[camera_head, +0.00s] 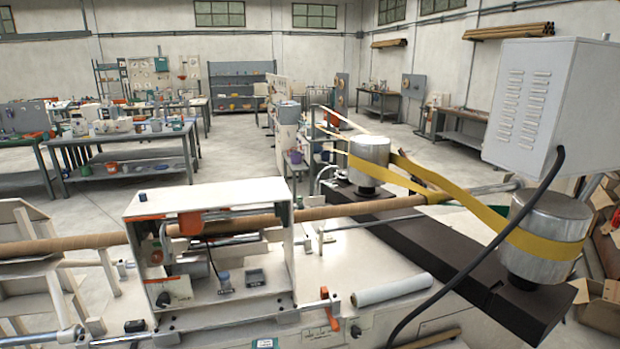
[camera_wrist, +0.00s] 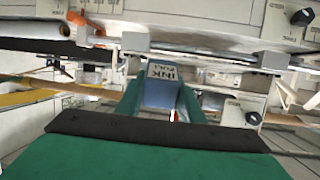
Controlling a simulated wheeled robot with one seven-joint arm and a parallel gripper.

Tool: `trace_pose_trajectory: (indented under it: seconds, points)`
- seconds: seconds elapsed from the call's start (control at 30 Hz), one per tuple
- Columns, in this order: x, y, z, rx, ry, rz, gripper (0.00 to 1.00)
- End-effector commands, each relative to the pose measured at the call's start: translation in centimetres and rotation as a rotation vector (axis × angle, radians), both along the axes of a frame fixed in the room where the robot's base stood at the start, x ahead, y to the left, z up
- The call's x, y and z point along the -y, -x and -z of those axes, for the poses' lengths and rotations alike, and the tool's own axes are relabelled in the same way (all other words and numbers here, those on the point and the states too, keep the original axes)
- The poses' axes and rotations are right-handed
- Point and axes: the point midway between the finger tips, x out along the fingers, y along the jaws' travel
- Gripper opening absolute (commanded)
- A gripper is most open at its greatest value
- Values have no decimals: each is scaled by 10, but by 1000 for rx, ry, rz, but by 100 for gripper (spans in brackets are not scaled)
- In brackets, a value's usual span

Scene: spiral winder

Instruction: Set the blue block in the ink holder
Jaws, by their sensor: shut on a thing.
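My gripper (camera_wrist: 160,108) shows in the wrist view, with a green finger on each side of a blue-grey block (camera_wrist: 160,95). The fingers are shut on this block, and a pale label with the word INK is on its end. In the head view I do not see my gripper or the held block. Two small dark holders stand on the floor of the white machine frame there, a left one (camera_head: 224,285) with a small blue piece in it and a right one (camera_head: 255,278). I cannot tell which is the ink holder.
The white machine frame (camera_head: 136,225) has side walls and a top around the holders. A brown tube (camera_head: 75,243) runs through it. A yellow belt (camera_head: 455,190) joins two metal drums.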

Motion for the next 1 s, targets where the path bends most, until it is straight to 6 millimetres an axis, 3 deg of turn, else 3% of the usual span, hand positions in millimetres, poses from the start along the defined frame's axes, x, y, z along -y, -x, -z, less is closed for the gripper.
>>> trace_pose_trajectory:
  seconds: [0.03, 0.1, 0.3, 0.4, 0.5, 0.7, 1.0]
  points:
    - [13, 2, 30, -12, 2, 18, 6]
    - [28, 5, 62, -11, 2, 36, 6]
    - [69, 30, 148, -8, 5, 86, 6]
    - [87, 46, 182, -7, 7, 108, 6]
    - [99, 61, 206, -3, 8, 122, 6]
    - [112, 79, 233, 0, 10, 138, 6]
    - [114, 123, 288, -1, 10, 140, 6]
